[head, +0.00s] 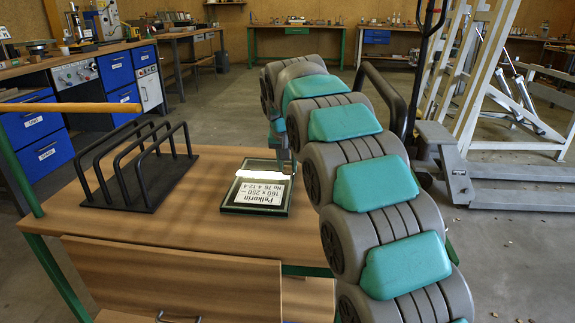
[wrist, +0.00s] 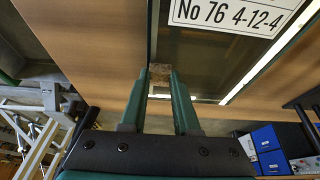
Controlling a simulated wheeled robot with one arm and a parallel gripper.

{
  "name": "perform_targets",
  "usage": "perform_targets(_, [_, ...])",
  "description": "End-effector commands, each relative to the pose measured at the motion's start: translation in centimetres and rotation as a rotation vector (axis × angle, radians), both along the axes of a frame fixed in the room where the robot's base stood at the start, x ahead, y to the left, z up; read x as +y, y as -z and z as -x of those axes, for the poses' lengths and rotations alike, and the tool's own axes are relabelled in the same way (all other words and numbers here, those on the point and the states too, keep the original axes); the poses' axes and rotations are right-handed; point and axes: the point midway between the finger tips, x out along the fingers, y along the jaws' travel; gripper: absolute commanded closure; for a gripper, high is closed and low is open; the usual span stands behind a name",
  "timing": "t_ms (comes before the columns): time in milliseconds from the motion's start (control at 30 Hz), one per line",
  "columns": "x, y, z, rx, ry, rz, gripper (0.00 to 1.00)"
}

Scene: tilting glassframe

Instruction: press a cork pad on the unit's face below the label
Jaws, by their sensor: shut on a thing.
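The unit (head: 229,207) is a dark-framed glass pane lying on the wooden table. Its white label (head: 262,192) reads upside down in the head view. In the wrist view the label (wrist: 235,14) is at the top and bare glass (wrist: 205,68) shows below it. My gripper (wrist: 160,74) is shut on a small brown cork pad (wrist: 159,71), held between the tips of its green fingers. The pad appears over the unit's face near an edge, below and left of the label. I cannot tell whether it touches the glass.
A black wire rack (head: 135,175) stands on the table left of the unit, with bare tabletop between them. A wooden rail (head: 70,107) runs at the table's left. A pallet truck (head: 445,165) stands on the floor at right.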

Motion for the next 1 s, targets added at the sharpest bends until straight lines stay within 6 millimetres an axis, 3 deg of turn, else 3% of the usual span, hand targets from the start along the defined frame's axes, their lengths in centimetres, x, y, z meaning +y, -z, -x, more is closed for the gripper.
perform_targets(167, [-0.02,0.20,0.05,0.004,0.000,0.001,1.00])
perform_targets(200, [-0.03,0.21,0.06,0.005,0.001,0.002,0.70])
perform_targets(500, [-0.02,0.14,0.04,0.003,0.000,0.001,0.36])
perform_targets(1000, [-0.01,-0.76,0.34,0.002,0.000,0.001,0.36])
